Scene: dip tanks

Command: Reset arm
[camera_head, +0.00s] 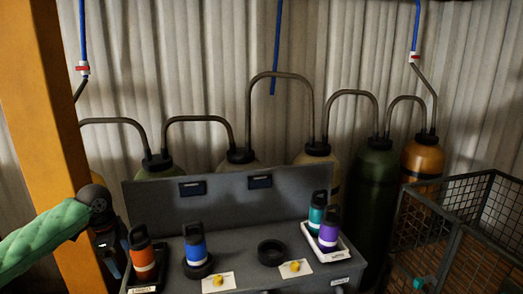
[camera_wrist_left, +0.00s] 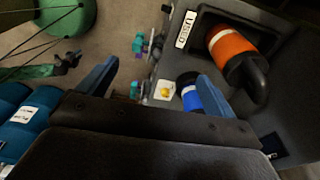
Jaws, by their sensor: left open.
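My left gripper (camera_head: 110,262) is open and empty at the left end of the grey bench (camera_head: 235,268). Its two blue fingers stand apart in the left wrist view (camera_wrist_left: 157,85). The orange bottle (camera_head: 142,258) stands in a dark tray just right of the gripper; it also shows in the wrist view (camera_wrist_left: 232,45), beside a "USED" label (camera_wrist_left: 186,29). The blue bottle (camera_head: 195,247) stands on a round black holder, and a finger partly covers it in the wrist view. A second black ring (camera_head: 271,253) is empty. My right gripper is not in view.
Teal (camera_head: 316,216) and purple (camera_head: 328,233) bottles stand in a white tray (camera_head: 339,252) at right. Two white cards (camera_head: 228,279) bear yellow pieces. Gas cylinders (camera_head: 374,190) stand behind the bench. A wire basket (camera_head: 470,235) stands right, an orange post (camera_head: 50,120) left.

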